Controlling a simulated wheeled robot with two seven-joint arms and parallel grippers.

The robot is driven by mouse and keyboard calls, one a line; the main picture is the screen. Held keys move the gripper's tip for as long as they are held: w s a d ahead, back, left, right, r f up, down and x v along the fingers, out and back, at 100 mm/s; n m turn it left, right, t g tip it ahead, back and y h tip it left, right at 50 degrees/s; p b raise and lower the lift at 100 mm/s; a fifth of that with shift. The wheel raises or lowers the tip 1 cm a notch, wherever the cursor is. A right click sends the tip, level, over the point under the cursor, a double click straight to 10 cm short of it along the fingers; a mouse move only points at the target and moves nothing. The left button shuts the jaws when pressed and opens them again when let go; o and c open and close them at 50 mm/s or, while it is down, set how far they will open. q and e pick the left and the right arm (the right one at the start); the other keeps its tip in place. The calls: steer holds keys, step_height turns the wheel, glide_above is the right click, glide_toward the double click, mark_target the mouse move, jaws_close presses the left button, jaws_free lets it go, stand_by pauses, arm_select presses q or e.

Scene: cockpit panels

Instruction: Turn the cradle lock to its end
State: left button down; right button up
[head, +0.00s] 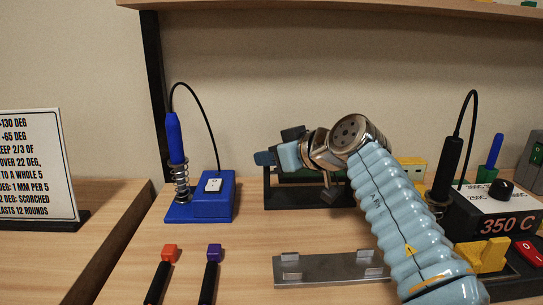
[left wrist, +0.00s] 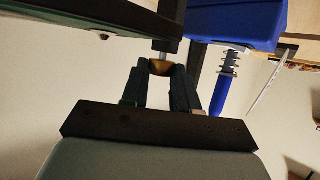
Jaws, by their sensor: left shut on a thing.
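The cradle (head: 285,198) is a dark frame behind the middle of the table, partly covered by my left arm. My left gripper (head: 264,158) is at its left end. In the left wrist view, the two dark fingers of the left gripper (left wrist: 160,74) are shut on a small brass-coloured knob (left wrist: 160,66), which I take to be the cradle lock. A short pin joins the knob to the dark cradle frame (left wrist: 110,22). The knob is hidden in the head view, and its angle cannot be told. My right gripper is not in view.
A blue stand (head: 213,203) with a blue soldering iron (head: 174,140) is left of the cradle. A metal plate (head: 325,268) and two dark-handled tools (head: 212,270) lie in front. A black station (head: 500,215) reading 350 C is at the right. A sign (head: 38,165) stands at far left.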

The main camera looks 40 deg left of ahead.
arm_select(q)
steer(key=c, duration=0.9)
jaws_free()
steer(key=shift+o, duration=0.2)
steer(key=shift+d+r, duration=0.1)
steer(key=shift+d, duration=0.05)
steer(key=v, duration=1.3)
steer(key=shift+d, duration=0.3)
steer(key=shift+s, duration=0.1)
